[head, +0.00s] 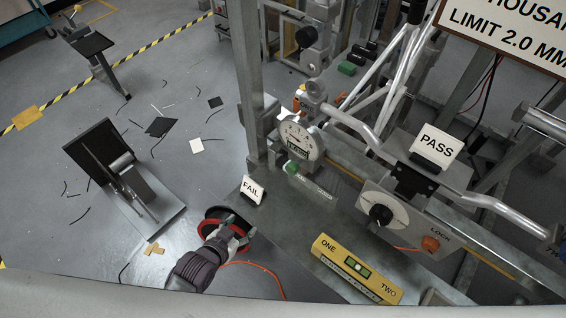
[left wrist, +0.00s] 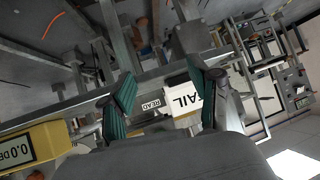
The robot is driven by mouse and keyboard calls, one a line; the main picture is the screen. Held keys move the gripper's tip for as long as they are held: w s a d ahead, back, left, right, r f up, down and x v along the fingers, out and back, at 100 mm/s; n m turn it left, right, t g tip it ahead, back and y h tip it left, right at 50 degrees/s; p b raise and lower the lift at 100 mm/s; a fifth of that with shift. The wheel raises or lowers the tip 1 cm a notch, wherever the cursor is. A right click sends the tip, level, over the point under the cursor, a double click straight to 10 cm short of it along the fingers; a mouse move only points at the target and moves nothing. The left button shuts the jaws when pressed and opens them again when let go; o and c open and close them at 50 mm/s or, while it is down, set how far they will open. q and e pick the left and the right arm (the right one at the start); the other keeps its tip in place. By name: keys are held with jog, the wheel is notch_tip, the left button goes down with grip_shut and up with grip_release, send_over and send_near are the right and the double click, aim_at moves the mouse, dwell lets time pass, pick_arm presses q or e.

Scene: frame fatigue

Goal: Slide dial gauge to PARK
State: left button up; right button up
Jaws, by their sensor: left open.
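The dial gauge (head: 297,137), with a pale round face and a dark readout window, stands at the bench's far end beside the bike frame's tube. A small green piece (head: 291,168) and small labels lie at its foot; I cannot read a PARK label in the head view. My left gripper (head: 238,233) is open and empty, low at the bench's left edge, nearer me than the gauge and apart from it. In the left wrist view, the FAIL card (left wrist: 184,100) and a READ label (left wrist: 151,104) show beyond the open fingers (left wrist: 163,95). My right gripper is out of view.
The FAIL card (head: 252,190) stands between my left gripper and the gauge. A yellow level box (head: 357,272) lies on the near bench, and a PASS card (head: 436,147) stands to the right. A lock box (head: 397,217) with a black knob sits below the frame tube.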

aim_at(290, 171)
pick_arm(q)
jog(key=shift+w+a+r, duration=0.1)
jog(key=shift+w+r, duration=0.25)
jog(key=shift+w, duration=0.05)
jog(key=shift+w+r+t, duration=0.2)
jog(key=shift+w+t, duration=0.1)
jog(key=shift+w+d+r+h+b, duration=0.2)
jog(key=shift+r+h+b, duration=0.1)
jog(key=shift+h, duration=0.1)
jog(key=d+r+m+t+h, duration=0.1)
jog(key=w+d+r+t+h+b, duration=0.1)
jog(key=r, duration=0.1)
jog(key=shift+w+d+r+m, duration=0.2)
jog(key=shift+d+r+m, duration=0.1)
jog(key=shift+d+m, duration=0.1)
jog(key=d+r+m+t+h+b, duration=0.2)
jog(key=d+r+h, duration=0.1)
jog(key=r+h, duration=0.15)
jog(key=shift+y, duration=0.25)
jog(key=x, duration=1.3)
jog(key=shift+w+d+r, duration=0.15)
jog(key=shift+r, duration=0.25)
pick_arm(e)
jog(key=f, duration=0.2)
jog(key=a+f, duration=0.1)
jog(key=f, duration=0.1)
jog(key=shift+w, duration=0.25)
